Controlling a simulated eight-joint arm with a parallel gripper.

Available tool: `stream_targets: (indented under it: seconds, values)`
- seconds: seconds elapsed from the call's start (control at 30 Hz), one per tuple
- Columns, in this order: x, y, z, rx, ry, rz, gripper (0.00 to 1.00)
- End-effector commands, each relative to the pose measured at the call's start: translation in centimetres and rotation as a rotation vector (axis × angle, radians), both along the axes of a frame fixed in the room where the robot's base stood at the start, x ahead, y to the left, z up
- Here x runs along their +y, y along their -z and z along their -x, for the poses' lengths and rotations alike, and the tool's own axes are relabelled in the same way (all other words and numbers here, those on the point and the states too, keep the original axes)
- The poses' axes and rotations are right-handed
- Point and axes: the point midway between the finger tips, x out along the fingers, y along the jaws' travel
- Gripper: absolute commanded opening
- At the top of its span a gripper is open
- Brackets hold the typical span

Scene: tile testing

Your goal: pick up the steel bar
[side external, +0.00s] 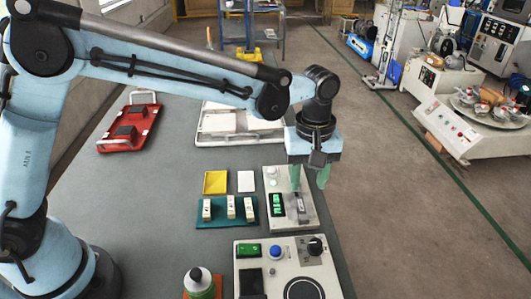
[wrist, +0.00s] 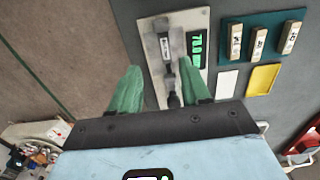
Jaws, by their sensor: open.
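A small light metallic piece, which looks like the steel bar (side external: 300,203), lies on the grey plate of the tester with a green display (side external: 277,221). In the wrist view the bar (wrist: 165,47) is a short pale strip with dark ends on that plate, just beyond the fingertips. My gripper (side external: 309,180) is open, with green fingers pointing down above the tester. In the wrist view my gripper (wrist: 160,68) has nothing between its fingers but the view of the tester. The exact height gap is hard to tell.
A teal tray (side external: 222,222) with labelled beige blocks stands left of the tester, with a yellow pad (side external: 215,182) and a white tile (side external: 246,181) behind. The table's right edge is close.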

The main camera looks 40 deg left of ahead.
Motion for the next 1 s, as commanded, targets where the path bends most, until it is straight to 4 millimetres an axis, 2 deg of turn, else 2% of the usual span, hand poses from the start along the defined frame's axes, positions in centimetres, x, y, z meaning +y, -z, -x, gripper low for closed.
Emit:
stream_targets:
  seconds: [0.1, 0.27, 0.6, 0.93, 1.0]
  values:
    - [0.0, 1.2, 0.0, -0.001, 0.0, 0.001, 0.47]
    - [0.1, 1.9, 0.0, -0.001, 0.0, 0.001, 0.47]
    - [0.6, 6.1, 0.5, -0.003, 0.0, 0.0, 0.47]
    - [0.6, 6.7, 0.5, -0.003, 0.0, 0.0, 0.47]
    - [0.6, 6.7, 0.5, -0.003, 0.0, 0.0, 0.38]
